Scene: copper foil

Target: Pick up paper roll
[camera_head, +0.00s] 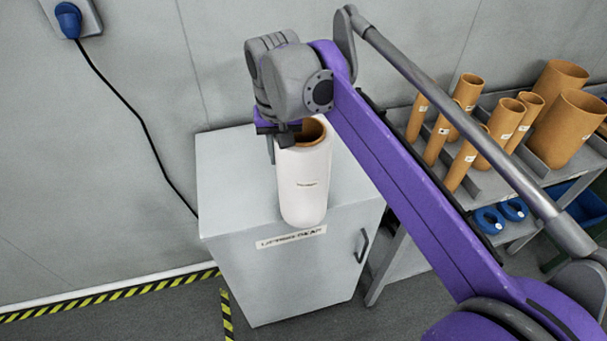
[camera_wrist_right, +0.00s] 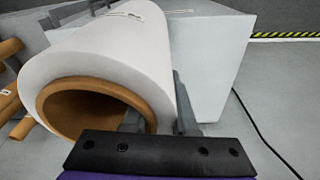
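The white paper roll (camera_head: 303,185) with a brown cardboard core is upright in the head view, at the front of the grey cabinet's top. Its lower end overlaps the cabinet's front edge; I cannot tell whether it still touches the top. My right gripper (camera_head: 284,140) is at the roll's upper rim. In the right wrist view the roll (camera_wrist_right: 105,55) fills the left and middle. One finger of my right gripper (camera_wrist_right: 158,118) is inside the core and the other lies along the outside, with the roll's wall between them. My left gripper is not in view.
The grey cabinet (camera_head: 235,180) has a labelled front and a handle. A shelf (camera_head: 482,180) at right holds several brown tubes (camera_head: 500,135) and blue rings (camera_head: 490,220). A blue plug (camera_head: 68,20) with a black cable hangs on the wall at left. Striped tape marks the floor.

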